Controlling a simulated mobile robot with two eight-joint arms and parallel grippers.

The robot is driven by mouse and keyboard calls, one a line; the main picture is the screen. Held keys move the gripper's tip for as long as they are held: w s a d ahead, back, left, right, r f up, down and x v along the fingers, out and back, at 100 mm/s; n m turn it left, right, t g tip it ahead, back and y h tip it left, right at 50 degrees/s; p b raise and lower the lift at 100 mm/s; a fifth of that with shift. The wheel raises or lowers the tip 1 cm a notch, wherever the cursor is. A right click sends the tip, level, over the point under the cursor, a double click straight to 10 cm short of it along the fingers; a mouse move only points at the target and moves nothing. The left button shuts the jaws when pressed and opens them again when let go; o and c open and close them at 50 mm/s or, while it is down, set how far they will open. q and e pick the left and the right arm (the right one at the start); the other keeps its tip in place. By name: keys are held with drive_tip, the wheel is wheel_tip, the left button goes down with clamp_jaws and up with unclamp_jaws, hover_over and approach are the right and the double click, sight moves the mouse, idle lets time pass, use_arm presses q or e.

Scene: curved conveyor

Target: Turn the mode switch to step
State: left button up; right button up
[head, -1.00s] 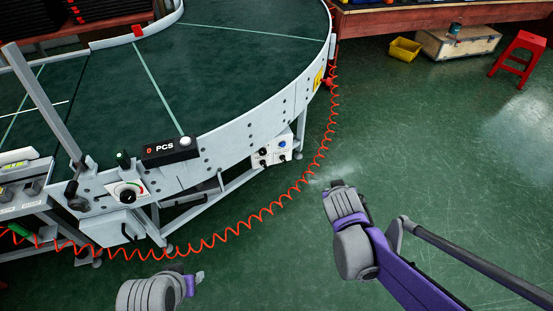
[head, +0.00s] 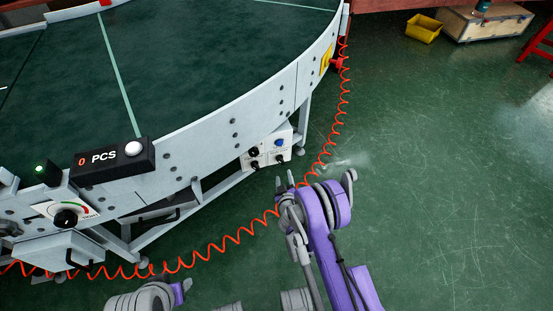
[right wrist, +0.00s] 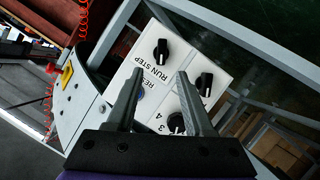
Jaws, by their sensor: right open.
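A white control box (head: 267,151) is fixed under the curved conveyor's rim, with several black knobs and a blue button (head: 279,143). In the right wrist view, the black knob (right wrist: 160,50) beside the RUN STEP label is in clear sight beyond my fingers. Two other black knobs (right wrist: 204,83) (right wrist: 176,122) sit on the same panel. My right gripper (head: 285,182) is open and empty, just below and in front of the box, apart from the knobs. My left gripper (head: 183,289) is low at the bottom edge, partly cut off; its jaw opening is unclear.
The conveyor (head: 190,70) curves above the box. A coiled red cable (head: 240,236) hangs past my right gripper. A counter reading 0 PCS (head: 113,160) and a dial box (head: 66,217) are at the left. The green floor at right is clear up to a yellow bin (head: 423,28).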

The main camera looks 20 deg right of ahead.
sight(281, 163)
drive_tip(key=b+x, duration=0.2)
drive_tip(key=x, duration=0.8)
drive_tip(key=shift+w+f, duration=0.25)
drive_tip(key=shift+w, duration=0.1)
clamp_jaws()
